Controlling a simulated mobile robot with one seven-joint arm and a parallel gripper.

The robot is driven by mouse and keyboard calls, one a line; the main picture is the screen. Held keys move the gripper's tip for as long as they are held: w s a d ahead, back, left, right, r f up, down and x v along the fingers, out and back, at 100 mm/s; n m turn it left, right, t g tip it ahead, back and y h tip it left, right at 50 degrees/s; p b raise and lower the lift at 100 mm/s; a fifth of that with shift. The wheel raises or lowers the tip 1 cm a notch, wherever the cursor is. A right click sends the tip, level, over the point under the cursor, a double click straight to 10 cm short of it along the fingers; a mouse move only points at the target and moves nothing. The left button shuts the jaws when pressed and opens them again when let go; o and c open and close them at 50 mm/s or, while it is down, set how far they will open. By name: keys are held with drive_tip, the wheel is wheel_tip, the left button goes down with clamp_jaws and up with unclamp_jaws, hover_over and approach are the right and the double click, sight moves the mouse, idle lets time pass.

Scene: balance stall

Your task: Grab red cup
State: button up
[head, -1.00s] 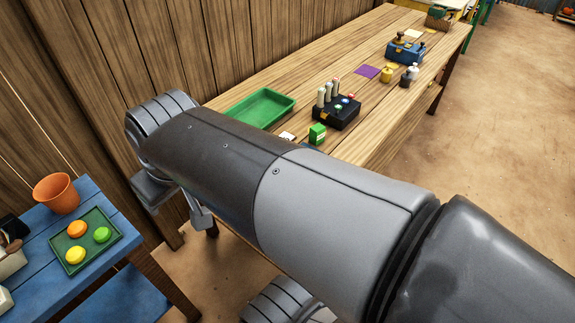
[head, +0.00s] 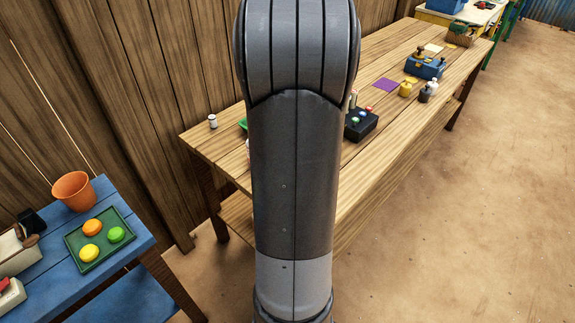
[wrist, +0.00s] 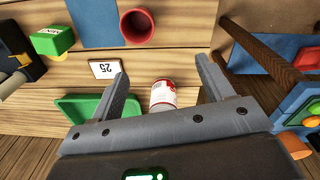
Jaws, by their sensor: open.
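The red cup (wrist: 137,27) shows in the wrist view near the top, left of centre, its round open mouth facing the camera. It stands on the wooden table beside a blue mat (wrist: 92,22). My gripper (wrist: 162,72) is open, its two fingers apart. The cup lies beyond the fingertips, up and to the left in the wrist view, and is not touched. A can with a red and white label (wrist: 162,94) shows between the fingers, lower down. In the head view the red cup is not visible; my arm covers the middle of the table.
A card marked 25 (wrist: 104,68), a green tray (wrist: 78,106) and a green box (wrist: 50,40) are near the gripper. A black button box (head: 362,126) stands on the long table. An orange cup (head: 73,192) stands on the blue side table (head: 134,262).

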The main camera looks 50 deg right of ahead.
drive_tip(key=d+f, duration=0.1)
drive_tip(key=f, duration=0.1)
drive_tip(key=s+d+f, duration=0.1)
drive_tip(key=f, duration=0.2)
drive_tip(key=s+d+f, duration=0.1)
drive_tip(key=d+f, duration=0.1)
drive_tip(key=f, duration=0.1)
drive_tip(key=shift+w+f, duration=0.1)
drive_tip(key=shift+f, duration=2.85)
drive_tip(key=shift+c, duration=0.3)
drive_tip(key=c, duration=1)
drive_tip(key=shift+r, duration=0.1)
